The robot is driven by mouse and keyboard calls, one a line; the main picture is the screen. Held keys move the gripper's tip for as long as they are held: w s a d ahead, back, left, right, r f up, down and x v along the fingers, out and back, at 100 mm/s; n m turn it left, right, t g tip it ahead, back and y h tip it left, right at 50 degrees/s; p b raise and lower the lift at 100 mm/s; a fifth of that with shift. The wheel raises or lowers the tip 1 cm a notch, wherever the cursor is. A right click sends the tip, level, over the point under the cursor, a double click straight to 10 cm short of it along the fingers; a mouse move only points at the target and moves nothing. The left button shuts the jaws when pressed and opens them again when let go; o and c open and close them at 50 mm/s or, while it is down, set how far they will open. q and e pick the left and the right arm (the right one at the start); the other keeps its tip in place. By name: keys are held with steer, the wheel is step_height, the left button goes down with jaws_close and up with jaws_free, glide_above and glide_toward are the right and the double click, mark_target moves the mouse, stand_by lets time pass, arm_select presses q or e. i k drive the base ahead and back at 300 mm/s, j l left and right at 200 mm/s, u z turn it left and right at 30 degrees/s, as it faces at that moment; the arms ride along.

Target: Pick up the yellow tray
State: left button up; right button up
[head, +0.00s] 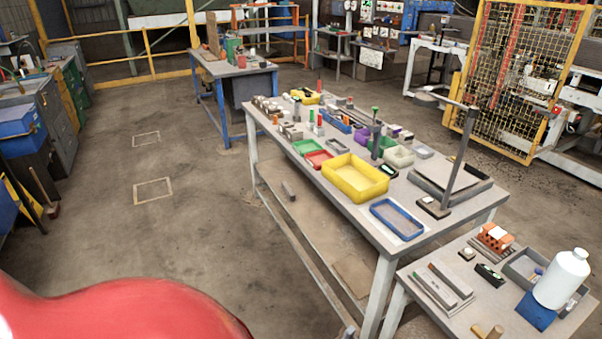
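A yellow tray (355,190) with raised walls sits on the long grey workbench (421,232), near its front edge and toward the right end. It looks empty. A second, smaller yellow container (305,96) stands at the far end of the same bench. Neither my left nor my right gripper is in view.
A blue-rimmed tray (397,220) lies right of the yellow tray; red (318,159) and green (307,147) trays lie left of it. A dark upright post (461,160) stands on the bench. A smaller table holds a white bottle (562,278). Floor left of the bench is open.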

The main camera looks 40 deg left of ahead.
mark_target(359, 181)
steer(key=u, duration=1.05)
steer(key=i+j+z, duration=0.2)
steer(key=i+j, duration=0.4)
steer(key=i, duration=0.25)
steer(key=i+j+z, duration=0.25)
steer(key=i+j, duration=0.45)
steer(key=i, duration=0.1)
